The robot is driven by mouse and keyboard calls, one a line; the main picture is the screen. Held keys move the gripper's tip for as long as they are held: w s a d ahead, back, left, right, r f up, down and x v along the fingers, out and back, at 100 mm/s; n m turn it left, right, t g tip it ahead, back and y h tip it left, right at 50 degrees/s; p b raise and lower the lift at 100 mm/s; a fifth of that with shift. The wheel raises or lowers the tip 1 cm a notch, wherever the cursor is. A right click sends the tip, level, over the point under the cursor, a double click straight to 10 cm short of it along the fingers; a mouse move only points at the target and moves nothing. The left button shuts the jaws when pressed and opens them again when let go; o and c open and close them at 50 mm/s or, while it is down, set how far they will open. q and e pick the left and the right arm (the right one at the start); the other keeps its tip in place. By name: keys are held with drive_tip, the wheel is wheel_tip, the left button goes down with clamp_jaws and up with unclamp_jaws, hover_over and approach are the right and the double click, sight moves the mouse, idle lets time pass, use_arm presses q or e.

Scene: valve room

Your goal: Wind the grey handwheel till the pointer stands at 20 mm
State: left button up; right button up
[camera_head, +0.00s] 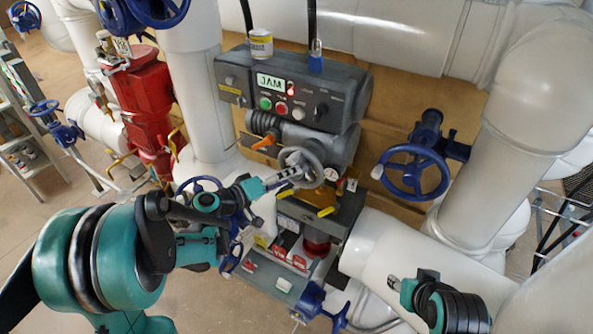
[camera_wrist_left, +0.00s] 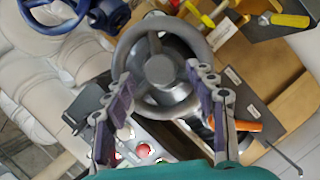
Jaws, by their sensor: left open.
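The grey handwheel (camera_head: 300,163) sits on the grey actuator (camera_head: 337,150) below the control box. In the left wrist view its hub (camera_wrist_left: 160,70) and ring face me. My left gripper (camera_head: 289,175) is open at the handwheel; in the left wrist view its two fingers (camera_wrist_left: 164,92) stand apart at the left and right of the ring's lower part. I cannot tell whether they touch the ring. The right gripper (camera_head: 395,283) is at the lower right, away from the wheel; its jaw state is unclear. I cannot make out a pointer or mm scale.
The control box (camera_head: 330,90) shows "JAM" on its display (camera_head: 271,81) and has a blue padlock (camera_head: 316,62). An orange lever (camera_head: 265,141) is left of the handwheel. A blue handwheel (camera_head: 412,172) is to the right. A tool shelf (camera_head: 345,213) lies below. White pipes surround the spot.

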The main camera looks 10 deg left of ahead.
sight(296, 178)
use_arm(q)
drive_tip(key=shift+x, duration=1.9)
clamp_jaws()
